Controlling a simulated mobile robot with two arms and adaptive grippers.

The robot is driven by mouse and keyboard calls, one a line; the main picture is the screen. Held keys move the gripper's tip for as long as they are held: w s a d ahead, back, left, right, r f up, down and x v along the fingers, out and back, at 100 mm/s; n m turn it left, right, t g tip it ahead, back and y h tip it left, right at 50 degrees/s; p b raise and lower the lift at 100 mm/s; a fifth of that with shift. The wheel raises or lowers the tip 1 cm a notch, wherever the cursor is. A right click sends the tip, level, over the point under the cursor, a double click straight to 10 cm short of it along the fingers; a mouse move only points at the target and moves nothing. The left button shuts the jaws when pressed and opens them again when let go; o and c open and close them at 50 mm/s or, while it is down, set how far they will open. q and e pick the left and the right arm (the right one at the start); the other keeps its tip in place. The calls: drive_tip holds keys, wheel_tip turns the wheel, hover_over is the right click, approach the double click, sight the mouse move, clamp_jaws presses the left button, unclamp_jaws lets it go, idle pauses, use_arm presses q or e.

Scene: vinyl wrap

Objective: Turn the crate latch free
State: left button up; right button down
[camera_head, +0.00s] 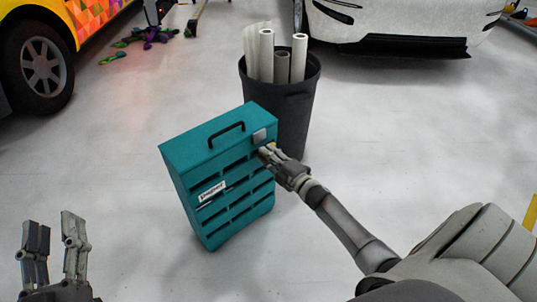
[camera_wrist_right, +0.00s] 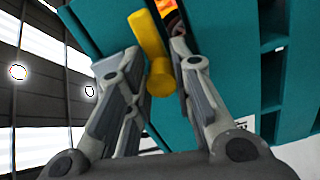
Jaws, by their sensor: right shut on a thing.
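The teal crate (camera_head: 215,140) stands upright on the floor, with a black handle (camera_head: 226,134) on its top and slotted shelves on its front. Its yellow latch (camera_wrist_right: 148,35) shows in the right wrist view near the crate's top edge; in the head view only a small bit shows beside my fingers. My right gripper (camera_head: 266,153) is at the crate's upper right corner. In the right wrist view the fingers of this gripper (camera_wrist_right: 155,58) are shut on the yellow latch, one on each side. My left gripper (camera_head: 54,218) is open and empty at the lower left, away from the crate.
A black bin (camera_head: 297,110) holding several rolls (camera_head: 299,57) stands close behind the crate. A colourful vehicle (camera_head: 88,18) is at the upper left and a white car (camera_head: 400,22) at the upper right. The floor left of the crate is clear.

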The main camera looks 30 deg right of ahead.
drive_tip(key=shift+f, duration=0.2)
drive_tip(key=c, duration=1.3)
unclamp_jaws()
drive_tip(key=shift+r, duration=0.1)
drive_tip(key=s, duration=0.4)
drive_tip(key=s+d, duration=0.1)
drive_tip(key=s, duration=0.7)
drive_tip(key=shift+d, duration=0.15)
